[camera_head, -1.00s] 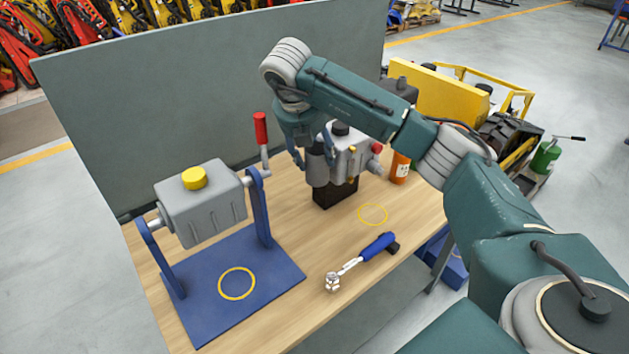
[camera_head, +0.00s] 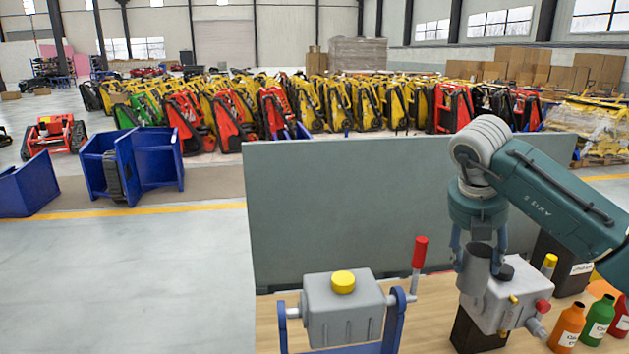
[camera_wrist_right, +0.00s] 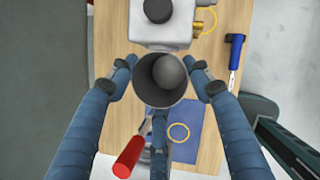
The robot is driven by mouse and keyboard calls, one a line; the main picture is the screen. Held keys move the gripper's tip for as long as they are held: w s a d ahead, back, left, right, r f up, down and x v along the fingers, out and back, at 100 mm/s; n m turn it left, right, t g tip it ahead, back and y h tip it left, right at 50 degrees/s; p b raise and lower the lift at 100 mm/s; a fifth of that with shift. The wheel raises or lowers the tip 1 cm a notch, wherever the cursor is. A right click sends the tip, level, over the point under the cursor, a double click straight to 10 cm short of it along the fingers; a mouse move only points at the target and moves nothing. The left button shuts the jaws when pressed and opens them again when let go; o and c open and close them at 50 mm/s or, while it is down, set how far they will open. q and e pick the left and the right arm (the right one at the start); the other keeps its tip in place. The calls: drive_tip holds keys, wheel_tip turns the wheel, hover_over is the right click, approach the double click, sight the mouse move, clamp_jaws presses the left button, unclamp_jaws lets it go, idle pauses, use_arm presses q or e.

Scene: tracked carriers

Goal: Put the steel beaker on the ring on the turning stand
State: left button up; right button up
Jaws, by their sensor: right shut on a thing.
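The steel beaker, a dark grey open cylinder (camera_head: 475,264), is upright between the fingers of my right gripper (camera_head: 479,256), which is shut on it. In the right wrist view I look into the beaker's mouth (camera_wrist_right: 148,88); a rounded grey shape shows inside. The beaker is beside the grey valve block, above the table. The turning stand has blue uprights (camera_head: 393,326), a grey housing (camera_head: 342,318) with a yellow cap, and a red handle (camera_head: 420,252). My left gripper is not in view.
The grey valve block (camera_head: 503,296) stands on a black block close to the beaker. Bottles (camera_head: 567,327) stand at the right. A green-grey panel (camera_head: 350,200) closes off the table's back. Another yellow ring (camera_wrist_right: 209,20) and a blue-handled wrench (camera_wrist_right: 236,52) lie on the wooden table.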

drive_tip(key=s+a+f+m+g+y, duration=0.1)
drive_tip(key=s+a+f+m+g, duration=0.1)
drive_tip(key=s+a+f+m, duration=0.2)
drive_tip(key=s+a+f+m+g+y, duration=0.1)
drive_tip(key=s+a+f+m+g, duration=0.1)
drive_tip(key=s+a+f+m, duration=0.3)
drive_tip(key=s+a+f+m+g+y, duration=0.1)
drive_tip(key=s+a+f+m+g, duration=0.2)
drive_tip(key=s+a+m, duration=0.6)
drive_tip(key=s+f+m, duration=0.1)
drive_tip(key=s+m, duration=0.4)
drive_tip(key=m, duration=0.2)
drive_tip(key=shift+f+y, duration=0.3)
drive_tip(key=shift+y, duration=0.1)
drive_tip(key=shift+s, duration=0.1)
